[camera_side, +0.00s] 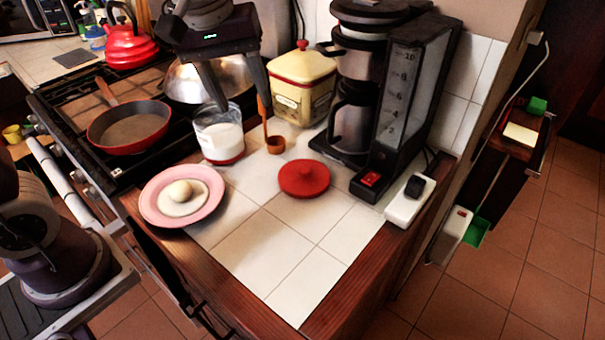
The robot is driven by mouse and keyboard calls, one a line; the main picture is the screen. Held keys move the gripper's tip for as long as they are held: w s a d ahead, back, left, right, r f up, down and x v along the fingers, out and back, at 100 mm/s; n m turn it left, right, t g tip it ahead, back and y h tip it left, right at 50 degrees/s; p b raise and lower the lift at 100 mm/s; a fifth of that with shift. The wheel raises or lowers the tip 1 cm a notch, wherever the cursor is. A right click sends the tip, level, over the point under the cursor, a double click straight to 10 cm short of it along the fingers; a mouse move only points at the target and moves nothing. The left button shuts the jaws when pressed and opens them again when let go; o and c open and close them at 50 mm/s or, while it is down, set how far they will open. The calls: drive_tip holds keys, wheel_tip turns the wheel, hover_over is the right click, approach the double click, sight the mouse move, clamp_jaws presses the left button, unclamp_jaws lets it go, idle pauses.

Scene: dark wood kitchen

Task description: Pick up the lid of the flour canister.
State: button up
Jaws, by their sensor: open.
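One finger appears in front of or next to the jar's rim. The other overlaps the upper handle of a brown scoop (275,146); I cannot tell whether they touch.
A yellow tin (302,85) with a red-knobbed lid stands behind. The black coffee maker (408,95) and a white power strip (410,203) are at right. A pink plate (158,208) with a pale round item is at left. The front counter is clear.

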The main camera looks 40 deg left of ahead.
drive_tip(key=w+f+n+g, duration=0.1)
drive_tip(key=w+f+n, duration=0.1)
drive_tip(key=w+f, duration=0.35)
drive_tip(key=n+g, duration=0.2)
drive_tip(key=n, duration=0.3)
hover_over(305, 169)
wheel_tip(305, 169, down, 11)
wheel_tip(305, 169, down, 7)
clamp_jaws()
